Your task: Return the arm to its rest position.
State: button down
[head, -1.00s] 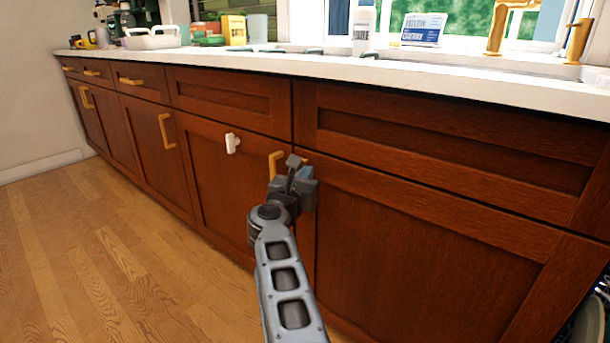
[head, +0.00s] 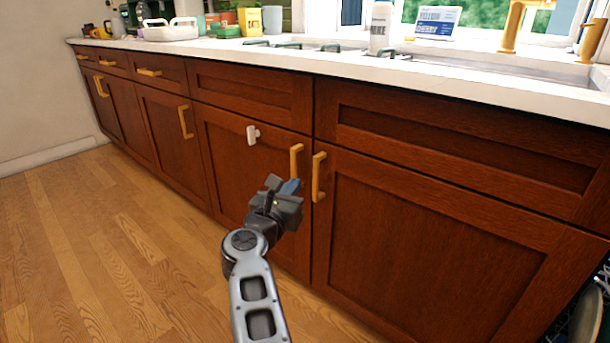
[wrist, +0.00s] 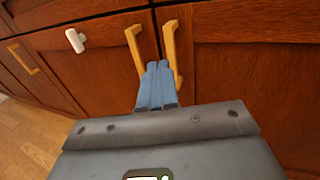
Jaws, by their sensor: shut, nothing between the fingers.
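My gripper (head: 290,187) is in front of the dark red-brown lower cabinets, just left of and below a pair of gold door handles. In the wrist view its blue fingers (wrist: 157,84) lie side by side, shut and empty, pointing at the cabinet front. The left gold handle (head: 296,161) and the right gold handle (head: 319,177) stand on two neighbouring shut doors. In the wrist view the fingertips overlap the lower ends of these handles; I cannot tell the exact gap.
A white latch (head: 253,134) is on the left door. The white countertop (head: 480,82) above holds a white bottle (head: 381,28), a white dish (head: 170,31) and a yellow box (head: 250,20). Dishes (head: 586,315) show at the lower right edge. Wood floor (head: 90,240) is clear at left.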

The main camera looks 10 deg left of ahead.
jog(key=s+d+f+n+t, duration=0.1)
jog(key=s+d+f+n, duration=0.25)
jog(key=d, duration=0.45)
jog(key=s+d+f+n+t, duration=0.1)
jog(key=s+d+f+n, duration=0.3)
jog(key=d, duration=0.5)
jog(key=s+d+f+n+t, duration=0.1)
jog(key=s+d+f+n, duration=0.15)
jog(key=d+n, duration=0.4)
jog(key=s+d+f+n+g+y, duration=0.1)
jog(key=s+d+n, duration=0.65)
jog(key=s, duration=0.55)
jog(key=s+d+f+n+g+y, duration=0.1)
jog(key=s+d+n+y, duration=0.1)
jog(key=s+d+n, duration=0.8)
jog(key=s+a+r+n+g+h, duration=0.1)
jog(key=s+a+r+n+g, duration=0.2)
jog(key=s, duration=0.9)
jog(key=s+r+n+g, duration=0.1)
jog(key=s+r+n, duration=0.35)
jog(key=s, duration=0.75)
notch_tip(320, 180, up, 28)
jog(key=m+p, duration=0.2)
jog(key=p, duration=2.5)
jog(key=shift+s, duration=0.1)
